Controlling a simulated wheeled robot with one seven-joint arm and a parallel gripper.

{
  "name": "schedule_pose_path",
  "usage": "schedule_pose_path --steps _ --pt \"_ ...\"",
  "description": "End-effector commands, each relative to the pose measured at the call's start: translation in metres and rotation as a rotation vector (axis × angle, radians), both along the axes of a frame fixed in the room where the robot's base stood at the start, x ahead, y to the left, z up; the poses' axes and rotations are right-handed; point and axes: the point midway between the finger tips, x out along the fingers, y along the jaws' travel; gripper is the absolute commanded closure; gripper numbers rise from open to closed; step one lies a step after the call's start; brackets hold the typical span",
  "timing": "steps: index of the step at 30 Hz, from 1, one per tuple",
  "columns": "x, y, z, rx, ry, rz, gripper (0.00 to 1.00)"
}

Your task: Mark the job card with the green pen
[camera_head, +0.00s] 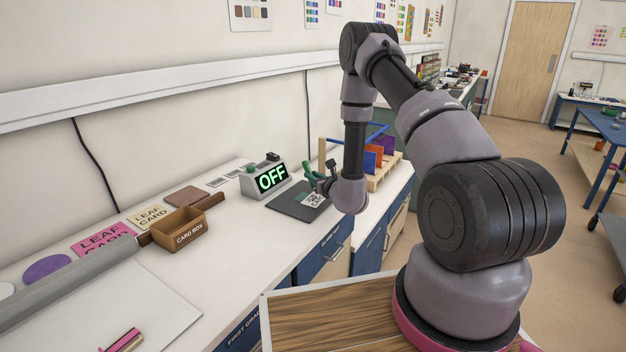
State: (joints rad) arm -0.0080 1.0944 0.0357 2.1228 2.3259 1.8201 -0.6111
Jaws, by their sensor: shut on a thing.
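The job card (313,200) is a small white card with dark marks, lying on a dark mat (284,203) on the white bench. My gripper (321,183) is just above the card, small and partly hidden by my wrist. It is shut on a green thing, which looks like the green pen (310,172). The pen's tip is hard to make out, and I cannot tell whether it touches the card. No mark from the pen can be made out at this size.
A box reading OFF (271,178) stands left of the mat, and a rack with coloured panels (384,178) stands to its right.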

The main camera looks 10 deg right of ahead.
Motion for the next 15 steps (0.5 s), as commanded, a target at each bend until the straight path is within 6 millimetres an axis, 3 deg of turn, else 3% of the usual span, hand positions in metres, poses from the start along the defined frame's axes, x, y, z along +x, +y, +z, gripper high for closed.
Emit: schedule_pose_path --steps 15 --pt "0.001 0.0 0.044 0.001 -0.003 0.0 1.0"
